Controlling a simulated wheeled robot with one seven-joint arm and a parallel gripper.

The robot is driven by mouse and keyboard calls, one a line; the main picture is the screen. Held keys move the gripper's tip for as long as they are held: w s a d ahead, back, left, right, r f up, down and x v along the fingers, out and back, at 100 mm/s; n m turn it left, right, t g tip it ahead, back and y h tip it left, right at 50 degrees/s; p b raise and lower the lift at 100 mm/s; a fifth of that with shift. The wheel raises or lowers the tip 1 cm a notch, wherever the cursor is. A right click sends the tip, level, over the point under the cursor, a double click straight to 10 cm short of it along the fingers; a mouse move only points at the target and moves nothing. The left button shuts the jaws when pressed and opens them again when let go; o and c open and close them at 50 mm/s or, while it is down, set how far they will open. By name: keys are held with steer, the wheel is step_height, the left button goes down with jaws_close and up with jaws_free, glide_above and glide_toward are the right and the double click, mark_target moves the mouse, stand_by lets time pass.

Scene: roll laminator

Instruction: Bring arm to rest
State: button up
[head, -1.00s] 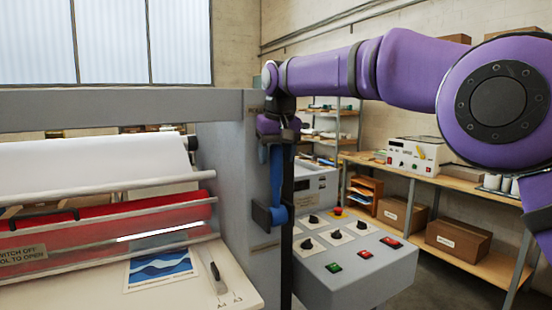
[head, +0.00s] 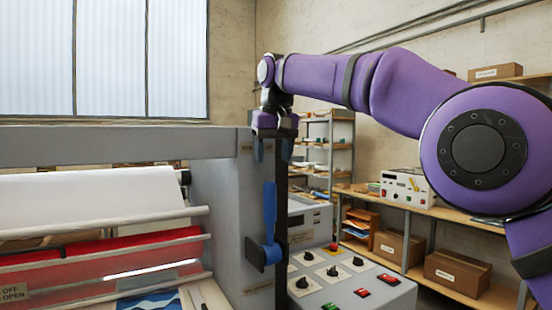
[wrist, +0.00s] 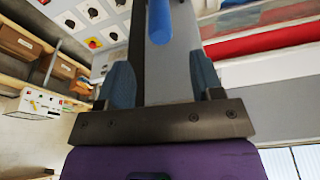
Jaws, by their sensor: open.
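My gripper (head: 272,157) is open and empty, its blue fingers pointing down in the head view. It hangs above a blue lever handle (head: 270,212) on the side of the grey laminator frame (head: 225,200). The lever stands upright, and a gap separates its upper end from my fingertips. In the wrist view my gripper (wrist: 161,65) shows two spread fingers with nothing between them. The blue lever (wrist: 159,20) lies beyond the fingertips there. My purple arm reaches across from the right in the head view.
The control panel (head: 345,282) with knobs and buttons is right of the lever. A red roller (head: 105,255) and white film roll (head: 85,200) are at left. A bench (head: 440,212) with cartons stands behind at right. The space around my forearm looks clear.

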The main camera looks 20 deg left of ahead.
steer(key=shift+d, duration=0.1)
steer(key=d+r+m+t, duration=0.15)
steer(key=d+r, duration=0.25)
steer(key=d, duration=1.3)
steer(key=s+d+f+m, duration=0.1)
steer(key=s+d, duration=0.3)
steer(key=d, duration=0.4)
steer(key=s+d+m, duration=0.1)
steer(key=s+d, duration=0.3)
steer(key=d, duration=0.5)
steer(key=s+d+f+m+t+h, duration=0.1)
steer(key=s+d+f+m, duration=0.3)
steer(key=s+d+f, duration=1.5)
steer(key=s+t, duration=0.1)
steer(key=s, duration=0.2)
steer(key=shift+s+f+m+h, duration=0.15)
steer(key=shift+s+m+h, duration=0.1)
steer(key=shift+m+h, duration=0.1)
steer(key=shift+d, duration=0.1)
steer(key=shift+c, duration=0.3)
